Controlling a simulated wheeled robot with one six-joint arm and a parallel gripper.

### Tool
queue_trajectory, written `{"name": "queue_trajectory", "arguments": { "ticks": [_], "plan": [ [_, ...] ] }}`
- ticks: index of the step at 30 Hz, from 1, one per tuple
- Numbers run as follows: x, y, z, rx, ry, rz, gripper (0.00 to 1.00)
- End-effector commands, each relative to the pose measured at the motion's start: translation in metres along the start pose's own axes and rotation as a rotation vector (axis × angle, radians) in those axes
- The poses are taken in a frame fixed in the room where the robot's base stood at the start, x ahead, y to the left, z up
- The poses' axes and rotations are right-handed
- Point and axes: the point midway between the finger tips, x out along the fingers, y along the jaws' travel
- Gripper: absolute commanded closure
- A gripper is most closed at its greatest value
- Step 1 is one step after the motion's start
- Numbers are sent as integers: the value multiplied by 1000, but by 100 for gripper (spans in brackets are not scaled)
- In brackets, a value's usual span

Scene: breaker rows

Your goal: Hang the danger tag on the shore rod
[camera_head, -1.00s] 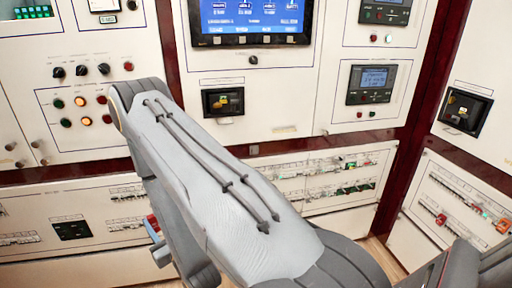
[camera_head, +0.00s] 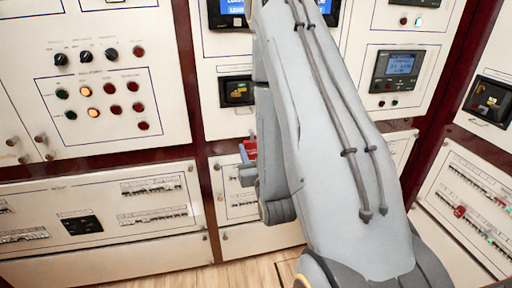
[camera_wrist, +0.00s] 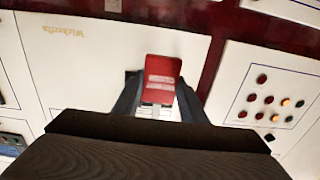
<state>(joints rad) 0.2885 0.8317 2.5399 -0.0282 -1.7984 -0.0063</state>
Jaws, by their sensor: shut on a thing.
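The red danger tag (camera_wrist: 162,70) stands between the fingers of my gripper (camera_wrist: 158,98) in the wrist view, with a paler part below the red. My gripper is shut on it. In the head view only part of the red tag (camera_head: 249,150) and the gripper (camera_head: 245,174) show, left of my forearm and in front of the lower panels. Short brown rods (camera_head: 40,138) stick out of the left panel. I cannot tell which, if any, is the shore rod; my arm hides part of the wall.
A panel with knobs and coloured lamps (camera_head: 101,90) is at the upper left. Breaker rows (camera_head: 152,185) run along the lower panels. A black display unit (camera_head: 396,69) is at the right. Wooden floor (camera_head: 245,274) shows below. Open air lies left of my arm.

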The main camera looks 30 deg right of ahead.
Motion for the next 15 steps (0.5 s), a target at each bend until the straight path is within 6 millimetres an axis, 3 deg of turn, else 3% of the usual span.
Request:
{"name": "queue_trajectory", "arguments": {
  "ticks": [4, 15],
  "plan": [
    [-1, 11, -9, 0, 1, 19, 84],
    [15, 11, -7, 0, 2, 20, 84]
  ]
}}
